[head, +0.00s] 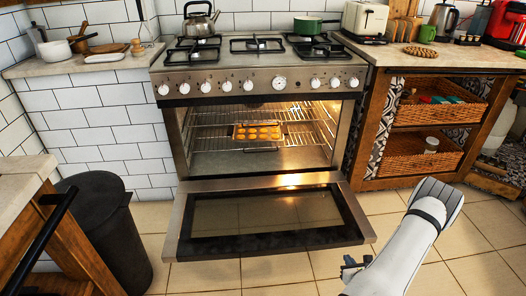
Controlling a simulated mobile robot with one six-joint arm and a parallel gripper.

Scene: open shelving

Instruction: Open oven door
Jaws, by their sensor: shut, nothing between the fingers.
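The oven (257,85) stands against the back wall with its cavity lit and exposed. Its door (268,217) is swung down, roughly level in front of the oven, with the glass panel facing up. A tray of round golden items (258,132) sits on a wire rack inside. My gripper (350,264) is at the lower right, near the right front corner of the door. It is small in the picture and seems apart from the door. Its fingers are shut and hold nothing.
A dark bin (108,229) stands left of the door. A wooden-framed counter (28,187) is at the left edge. A shelf unit with wicker baskets (421,153) stands right of the oven. Tiled floor (290,271) is clear in front of the door.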

